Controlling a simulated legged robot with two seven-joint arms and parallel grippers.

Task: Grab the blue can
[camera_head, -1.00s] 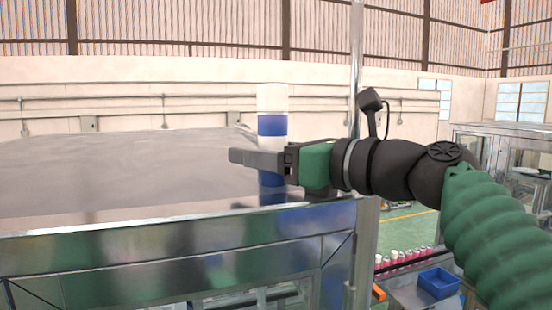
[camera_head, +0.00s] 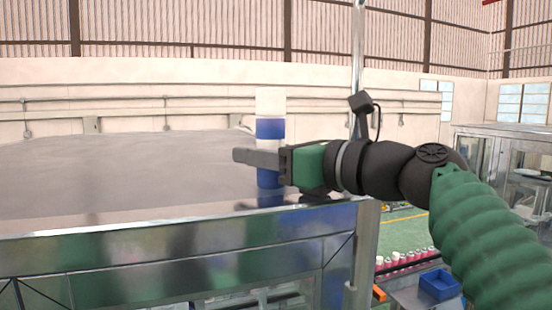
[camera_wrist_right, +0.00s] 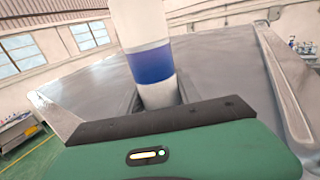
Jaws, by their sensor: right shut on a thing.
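The blue can (camera_head: 270,128) is a white cylinder with blue bands. It stands upright at the front right part of a shiny metal surface (camera_head: 110,180). My right gripper (camera_head: 262,158) reaches in from the right and is shut on the can around its middle, just below the upper blue band. In the right wrist view the can (camera_wrist_right: 150,62) rises from between the fingers, which are mostly hidden behind the gripper body (camera_wrist_right: 170,145). Whether the can's base touches the surface is hard to tell. My left gripper is not in view.
A vertical metal post (camera_head: 358,75) stands just behind my right wrist. Below at the right are a blue bin (camera_head: 439,283) and a row of several pink and white cans (camera_head: 405,260). A glass-sided machine (camera_head: 500,165) stands at the far right. The metal surface left of the can is clear.

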